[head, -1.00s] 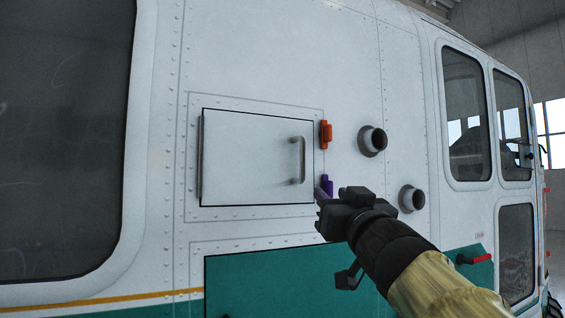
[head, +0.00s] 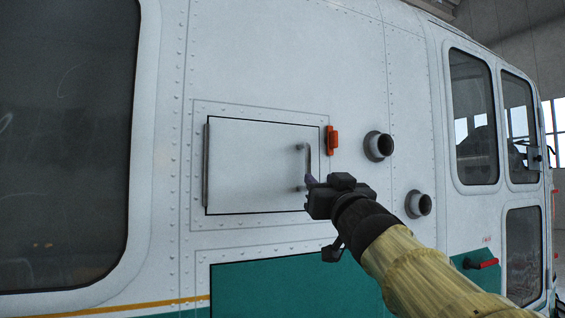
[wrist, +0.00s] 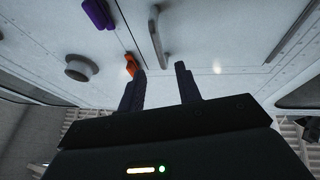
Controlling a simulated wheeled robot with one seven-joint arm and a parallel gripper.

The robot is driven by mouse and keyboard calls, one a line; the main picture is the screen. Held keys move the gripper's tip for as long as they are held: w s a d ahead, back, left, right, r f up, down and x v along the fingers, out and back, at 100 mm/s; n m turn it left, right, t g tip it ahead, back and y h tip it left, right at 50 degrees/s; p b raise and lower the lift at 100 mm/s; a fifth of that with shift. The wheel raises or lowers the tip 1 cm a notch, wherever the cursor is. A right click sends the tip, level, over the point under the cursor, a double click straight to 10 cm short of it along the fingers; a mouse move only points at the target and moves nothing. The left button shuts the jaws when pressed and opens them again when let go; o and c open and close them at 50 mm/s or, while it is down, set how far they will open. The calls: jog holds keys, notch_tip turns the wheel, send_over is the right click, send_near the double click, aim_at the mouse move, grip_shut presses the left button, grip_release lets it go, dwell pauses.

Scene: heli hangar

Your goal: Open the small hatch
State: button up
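The small hatch (head: 250,165) is a pale square panel on the helicopter's side, with a hinge bar along its left edge; it looks closed. A grey bar handle (head: 307,160) stands upright near its right edge. It also shows in the wrist view (wrist: 157,38). An orange latch (head: 332,140) sits just right of the hatch. A purple latch (wrist: 98,14) shows in the wrist view; my gripper hides it in the head view. My gripper (head: 311,183) is at the handle's lower end. In the wrist view its two fingers (wrist: 161,80) are apart with nothing between them.
Two round ports (head: 378,146) (head: 418,204) stick out of the wall right of the hatch, close to my arm. A green panel (head: 265,290) lies below. A red handle (head: 482,263) is at lower right. Windows flank both sides.

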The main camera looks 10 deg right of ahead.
aim_at(309, 167)
jog(key=p+x, duration=0.2)
jog(key=x, duration=0.7)
jog(key=shift+w+r+p, duration=0.1)
jog(key=shift+w+p, duration=0.2)
jog(key=shift+w, duration=0.1)
jog(key=shift+c, duration=0.2)
grip_shut()
